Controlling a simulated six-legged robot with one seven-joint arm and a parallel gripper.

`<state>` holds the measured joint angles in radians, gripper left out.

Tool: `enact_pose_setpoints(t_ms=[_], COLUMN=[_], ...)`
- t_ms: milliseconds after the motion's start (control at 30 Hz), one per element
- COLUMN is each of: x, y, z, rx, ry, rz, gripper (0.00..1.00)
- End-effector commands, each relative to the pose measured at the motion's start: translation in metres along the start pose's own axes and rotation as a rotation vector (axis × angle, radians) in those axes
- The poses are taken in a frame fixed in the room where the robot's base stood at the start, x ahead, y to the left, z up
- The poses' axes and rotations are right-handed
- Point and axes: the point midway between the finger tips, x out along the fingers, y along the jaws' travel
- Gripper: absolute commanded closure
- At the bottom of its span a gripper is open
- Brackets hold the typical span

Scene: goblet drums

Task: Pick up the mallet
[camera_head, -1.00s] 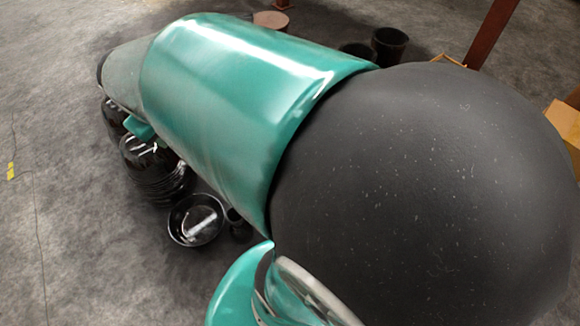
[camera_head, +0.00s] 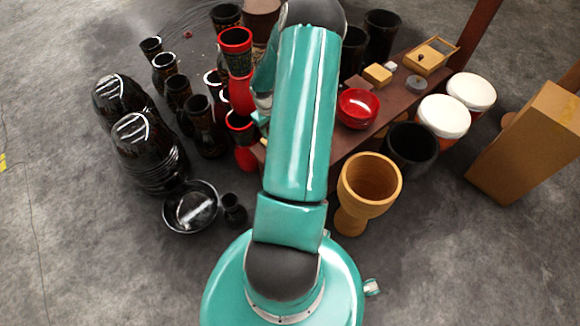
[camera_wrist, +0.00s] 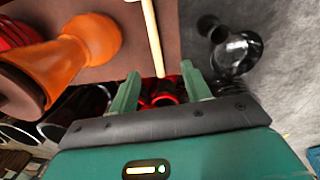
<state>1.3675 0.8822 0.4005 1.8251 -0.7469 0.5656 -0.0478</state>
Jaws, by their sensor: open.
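A thin pale wooden stick, which looks like the mallet's handle (camera_wrist: 153,38), lies on the brown table top in the wrist view. It runs from the top edge down towards the gap between my fingers; its upper end is out of frame and no mallet head shows. My gripper (camera_wrist: 160,88) is open, with two green fingers apart and nothing seen between them but red and dark drums beyond. The stick's lower end appears just past the fingertips. In the head view my arm hides the gripper's jaws, and I cannot make out the mallet there.
The brown table (camera_head: 398,98) carries a red bowl (camera_head: 357,108) and wooden boxes. Many drums crowd the left; grey floor is clear at front left.

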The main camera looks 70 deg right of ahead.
Motion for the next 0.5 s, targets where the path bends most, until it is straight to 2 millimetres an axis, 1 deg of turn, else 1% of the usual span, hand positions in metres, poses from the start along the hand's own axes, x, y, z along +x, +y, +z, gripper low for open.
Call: enact_pose_setpoints(t_ms=[33, 100, 200, 267, 367, 500], x=[0.023, 0.043, 0.061, 0.068, 0.080, 0.104], y=[0.008, 0.016, 0.022, 0.024, 0.023, 0.020], z=[0.010, 0.018, 0.026, 0.028, 0.029, 0.029], rx=[0.024, 0.043, 0.060, 0.065, 0.066, 0.064], ry=[-0.001, 0.003, 0.011, 0.013, 0.013, 0.012], rz=[-0.027, -0.049, -0.068, -0.075, -0.079, -0.079], gripper=[0.52, 0.52, 0.52, 0.52, 0.52, 0.52])
